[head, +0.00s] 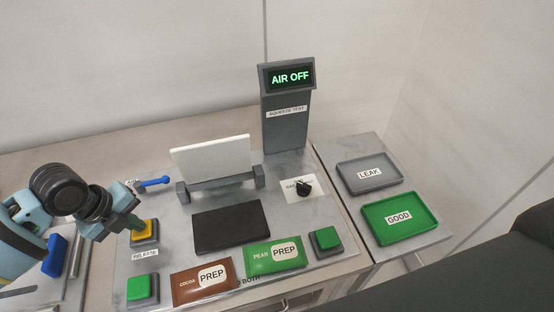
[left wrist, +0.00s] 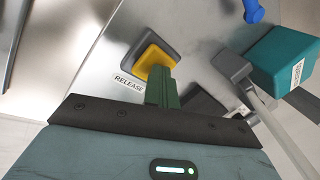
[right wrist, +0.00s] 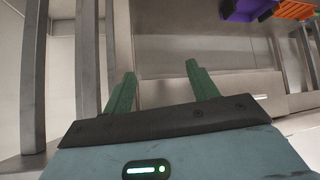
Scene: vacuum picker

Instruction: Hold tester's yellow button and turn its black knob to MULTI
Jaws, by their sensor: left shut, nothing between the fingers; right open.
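The yellow button (head: 149,227) sits on a grey base at the left of the tester, above a RELEASE label. My left gripper (head: 135,224) is shut and empty, its green fingertips at the button. In the left wrist view the fingers (left wrist: 161,77) overlap the lower edge of the yellow button (left wrist: 147,62); I cannot tell whether it is pressed down. The black knob (head: 304,190) stands on a white label plate at the tester's right; its setting is too small to read. My right gripper (right wrist: 161,75) is open and empty, away from the tester.
A display (head: 290,77) reads AIR OFF. A white upright plate (head: 212,158) stands behind a black pad (head: 231,227). Brown and green PREP packets (head: 203,283) lie in front, beside green buttons (head: 327,238). LEAK (head: 352,186) and GOOD (head: 383,236) trays are at right.

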